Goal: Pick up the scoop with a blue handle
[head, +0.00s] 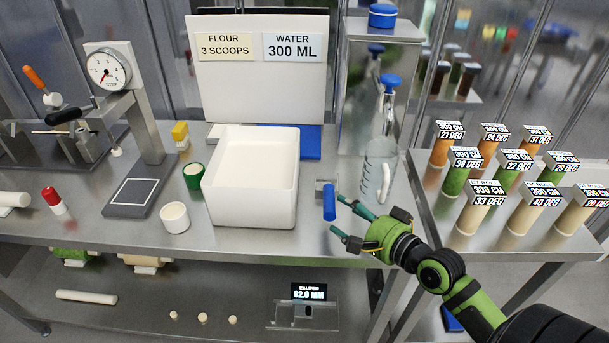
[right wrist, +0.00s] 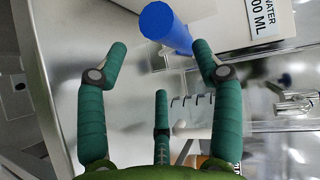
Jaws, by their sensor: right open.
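The scoop's blue handle (head: 329,202) stands out just right of the white bin on the metal table. A small grey metal part (head: 320,186) shows behind the handle; I cannot make out the rest of the scoop. My right gripper (head: 338,215) comes in from the right with its fingers spread, fingertips close to the handle's right side. In the right wrist view, the blue handle (right wrist: 165,27) lies ahead of and between the open green fingers (right wrist: 160,48), with nothing held. My left gripper is not in view.
The large white bin (head: 251,219) stands left of the handle. A clear jug (head: 378,175) stands behind my right gripper. Labelled cylinders (head: 455,180) fill the right-hand table.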

